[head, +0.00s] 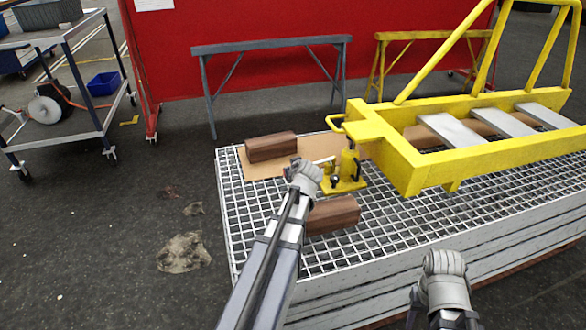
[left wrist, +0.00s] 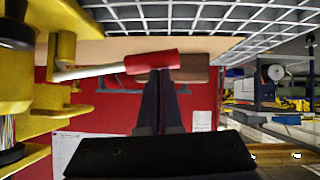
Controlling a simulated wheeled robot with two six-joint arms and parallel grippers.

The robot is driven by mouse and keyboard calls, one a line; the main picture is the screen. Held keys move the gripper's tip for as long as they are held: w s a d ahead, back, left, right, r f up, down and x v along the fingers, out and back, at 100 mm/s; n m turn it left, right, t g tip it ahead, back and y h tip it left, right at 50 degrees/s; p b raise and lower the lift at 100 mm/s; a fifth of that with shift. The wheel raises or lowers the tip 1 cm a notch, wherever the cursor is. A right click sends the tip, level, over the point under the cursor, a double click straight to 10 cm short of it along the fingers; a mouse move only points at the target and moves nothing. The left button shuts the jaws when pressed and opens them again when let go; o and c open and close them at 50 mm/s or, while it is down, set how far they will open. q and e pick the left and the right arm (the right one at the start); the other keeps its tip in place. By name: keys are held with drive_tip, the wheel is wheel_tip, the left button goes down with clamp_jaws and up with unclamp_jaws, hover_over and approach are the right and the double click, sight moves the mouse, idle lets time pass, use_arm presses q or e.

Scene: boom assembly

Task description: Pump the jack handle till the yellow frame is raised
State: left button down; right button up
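The yellow jack (head: 346,172) stands on the grating under the near end of the yellow frame (head: 430,165). Its white handle (head: 326,160) points left toward my left gripper (head: 302,172). In the left wrist view, which is upside down, the handle has a white rod and a red grip (left wrist: 152,62). My left gripper's dark fingers (left wrist: 164,75) are together, with their tips at the upper side of the red grip; they do not wrap around it. Contact seems likely but is not certain. My right gripper (head: 444,262) is in front of the platform, away from the jack; its fingers are hidden.
Brown blocks lie on the grating, one behind (head: 271,147) and one in front (head: 333,214) of my left gripper. A board (head: 258,172) lies under the rear block. A grey trestle (head: 270,47) and red panel (head: 160,55) stand behind. A cart (head: 75,120) stands left.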

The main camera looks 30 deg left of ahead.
use_arm(q)
drive_tip(key=a+r+p+v, duration=0.1)
drive_tip(key=r+p+v, duration=0.1)
drive_tip(key=p+v, duration=0.6)
drive_tip(key=v, duration=0.4)
drive_tip(key=shift+a, duration=0.2)
drive_tip(key=shift+r, duration=0.1)
drive_tip(key=w+d+r+m+g+y+p, duration=0.2)
drive_tip(key=w+d+r+m+g+p, duration=0.1)
drive_tip(key=w+d+r+p, duration=0.3)
wheel_tip(320, 180, up, 3)
drive_tip(key=shift+w+d+f+y+p, duration=0.15)
drive_tip(key=shift+w+y+p, duration=0.3)
drive_tip(key=shift+p, duration=0.35)
drive_tip(key=shift+f, duration=0.1)
